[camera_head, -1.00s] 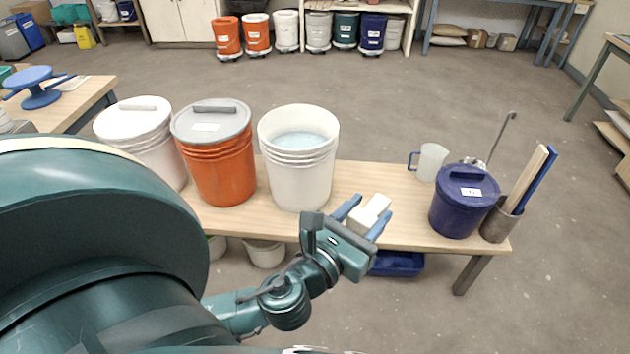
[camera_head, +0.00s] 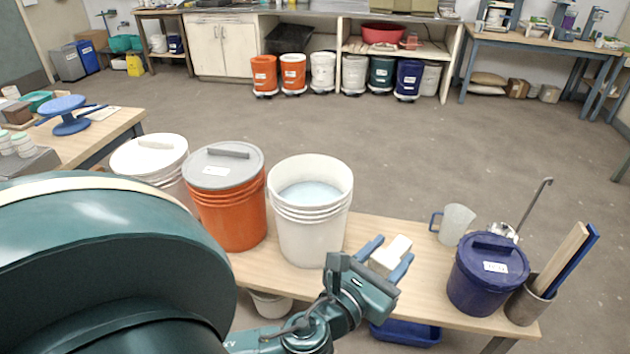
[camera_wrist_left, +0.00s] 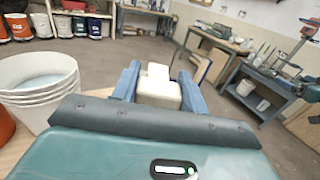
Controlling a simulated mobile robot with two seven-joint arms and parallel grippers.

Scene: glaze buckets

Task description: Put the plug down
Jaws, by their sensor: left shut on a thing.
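The plug (camera_head: 391,256) is a small cream-white stepped block. My left gripper (camera_head: 384,259) is shut on it, with one blue finger on each side. In the head view it shows over the table, just right of the open white bucket; whether it touches the tabletop I cannot tell. In the left wrist view the plug (camera_wrist_left: 158,88) sits between the blue fingers, its narrower end pointing away. My right gripper is not in view.
An open white bucket (camera_head: 311,235) with pale liquid stands left of the gripper, beside a lidded orange bucket (camera_head: 232,215). At right are a clear jug (camera_head: 456,225), a lidded navy bucket (camera_head: 486,281) and a grey pot (camera_head: 526,306). Bare tabletop (camera_head: 425,275) lies between.

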